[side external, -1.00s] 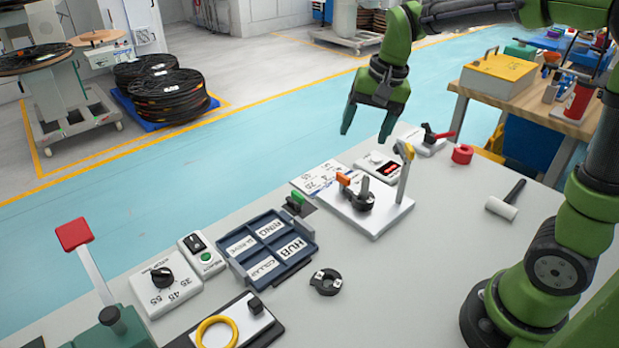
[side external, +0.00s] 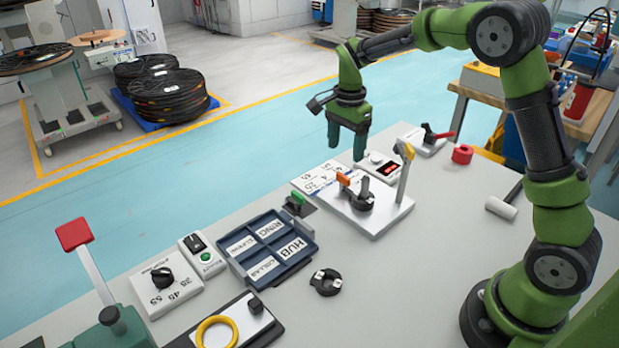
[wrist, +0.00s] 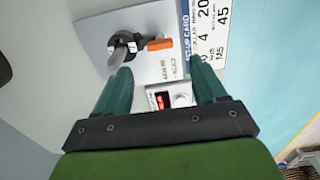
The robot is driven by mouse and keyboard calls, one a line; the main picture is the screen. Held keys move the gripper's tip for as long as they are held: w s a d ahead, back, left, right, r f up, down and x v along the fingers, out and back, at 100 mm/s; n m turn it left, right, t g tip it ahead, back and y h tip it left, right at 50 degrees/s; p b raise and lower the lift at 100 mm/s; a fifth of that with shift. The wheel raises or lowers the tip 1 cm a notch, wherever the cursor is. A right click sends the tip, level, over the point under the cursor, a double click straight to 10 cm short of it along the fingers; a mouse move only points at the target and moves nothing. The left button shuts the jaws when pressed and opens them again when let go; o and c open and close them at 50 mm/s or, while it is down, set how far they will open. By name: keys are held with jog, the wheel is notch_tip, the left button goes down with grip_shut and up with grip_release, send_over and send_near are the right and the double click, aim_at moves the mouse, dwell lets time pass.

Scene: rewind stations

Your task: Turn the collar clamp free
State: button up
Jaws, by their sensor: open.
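A grey-white plate (side external: 375,224) on the bench carries a black round clamp-like part (side external: 361,202) with a grey upright tab and an orange lever (side external: 343,179). A yellow-tipped grey lever (side external: 404,170) rises at its right end. In the wrist view the black part (wrist: 124,44) and orange lever (wrist: 159,44) lie near the top, ahead of my fingertips. A black split ring, like a collar, (side external: 325,282) lies loose on the bench. My gripper (side external: 346,148) is open and empty, pointing down above and behind the plate. It also shows in the wrist view (wrist: 160,70).
A blue labelled tray (side external: 268,248) stands left of the plate.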

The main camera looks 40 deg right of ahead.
aim_at(343, 176)
notch_tip(343, 176, down, 8)
dwell(0.5)
jog(key=c, duration=1.1)
jog(key=shift+o, duration=0.2)
